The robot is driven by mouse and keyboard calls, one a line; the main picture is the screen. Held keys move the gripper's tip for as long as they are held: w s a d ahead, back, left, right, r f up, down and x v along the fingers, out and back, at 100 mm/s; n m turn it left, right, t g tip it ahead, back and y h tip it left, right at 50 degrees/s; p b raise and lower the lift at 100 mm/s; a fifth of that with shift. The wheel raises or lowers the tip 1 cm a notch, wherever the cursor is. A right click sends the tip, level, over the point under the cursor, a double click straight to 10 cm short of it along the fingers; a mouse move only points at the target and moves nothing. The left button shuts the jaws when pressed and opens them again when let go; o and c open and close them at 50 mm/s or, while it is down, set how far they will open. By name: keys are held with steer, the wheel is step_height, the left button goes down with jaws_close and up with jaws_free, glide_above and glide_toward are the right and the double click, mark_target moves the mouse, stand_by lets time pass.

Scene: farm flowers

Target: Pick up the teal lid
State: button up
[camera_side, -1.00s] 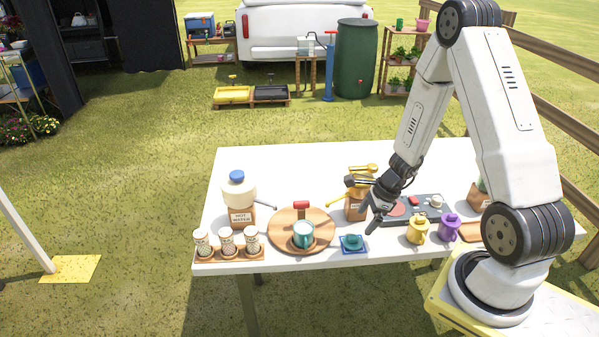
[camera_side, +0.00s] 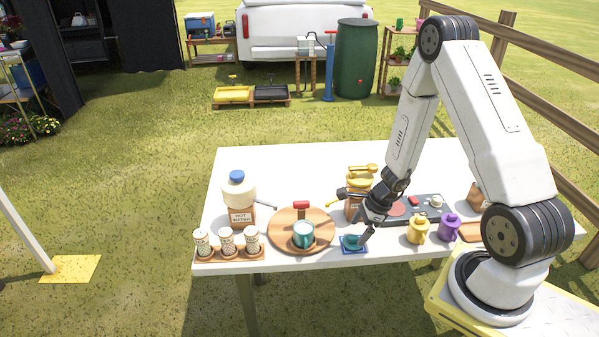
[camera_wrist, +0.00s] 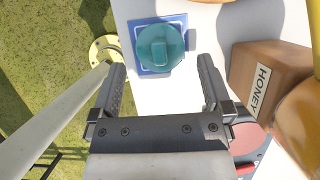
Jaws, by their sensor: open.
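The teal lid (camera_side: 352,241) lies on a blue square mat (camera_side: 344,249) near the table's front edge. In the wrist view the round lid (camera_wrist: 160,48) shows a raised bar across its top, and the mat (camera_wrist: 137,32) shows around it. My gripper (camera_side: 363,235) is low, close above the lid and its right side in the side view. In the wrist view my gripper (camera_wrist: 160,82) is open and empty, its fingers either side of the line to the lid, which lies beyond the fingertips. A teal mug (camera_side: 303,235) stands on a round wooden board (camera_side: 285,240) to the left.
A wooden honey box (camera_wrist: 262,80) stands close to the right finger in the wrist view. A yellow mug (camera_side: 418,230) and a purple mug (camera_side: 449,227) stand to the right. A hot water dispenser (camera_side: 239,193) and several patterned shakers (camera_side: 227,242) stand left. The table's back is clear.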

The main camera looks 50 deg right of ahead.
mark_target(354, 237)
steer(key=shift+x, duration=1.85)
steer(key=shift+s, duration=0.1)
steer(key=shift+c, duration=0.2)
steer(key=c, duration=1)
